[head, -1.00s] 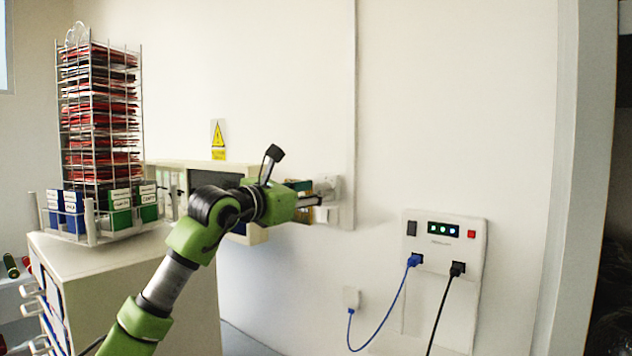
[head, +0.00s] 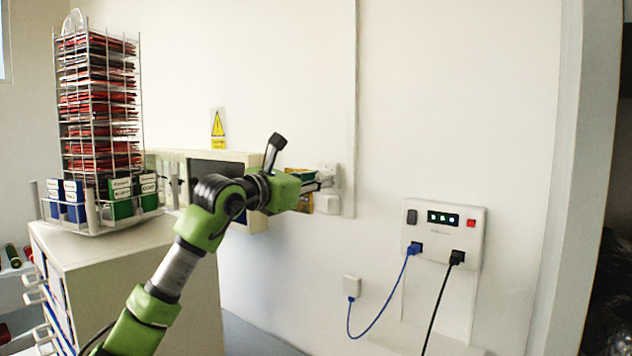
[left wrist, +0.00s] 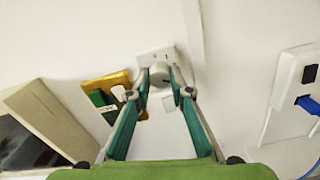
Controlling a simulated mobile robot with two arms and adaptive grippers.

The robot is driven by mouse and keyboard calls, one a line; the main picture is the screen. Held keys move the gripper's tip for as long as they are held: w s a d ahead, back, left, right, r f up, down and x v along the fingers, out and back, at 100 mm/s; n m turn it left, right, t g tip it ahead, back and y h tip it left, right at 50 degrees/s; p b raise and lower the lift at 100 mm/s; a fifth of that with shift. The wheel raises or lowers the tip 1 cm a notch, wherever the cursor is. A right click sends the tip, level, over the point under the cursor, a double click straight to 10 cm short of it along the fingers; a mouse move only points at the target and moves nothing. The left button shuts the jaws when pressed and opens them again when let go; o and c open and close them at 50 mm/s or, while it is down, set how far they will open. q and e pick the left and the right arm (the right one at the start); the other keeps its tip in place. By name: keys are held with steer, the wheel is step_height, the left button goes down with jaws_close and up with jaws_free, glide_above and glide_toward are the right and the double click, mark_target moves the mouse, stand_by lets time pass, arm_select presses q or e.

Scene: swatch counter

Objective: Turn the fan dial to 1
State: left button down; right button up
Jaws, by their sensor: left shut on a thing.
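The fan dial (left wrist: 158,74) is a round pale knob on a white wall plate (left wrist: 154,57) with small dark marks above the knob. My left gripper (left wrist: 160,80) is shut on the dial, with one finger on each side of it. Which mark the dial points to is too small to tell. In the head view the wall plate (head: 333,169) is partly hidden by my left gripper (head: 322,183), which reaches it from the left. My right gripper is not in view.
A second white plate (head: 328,204) sits just below. A socket panel (head: 445,232) with blue and black cables is to the right. Bare wall lies between.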

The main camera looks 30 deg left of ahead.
arm_select(q)
steer(key=shift+n+b, duration=2.05)
steer(key=shift+n, duration=5.75)
steer(key=c, duration=1.8)
jaws_free()
steer(key=shift+s, duration=0.1)
steer(key=s, duration=1.1)
steer(key=shift+s+a, duration=0.4)
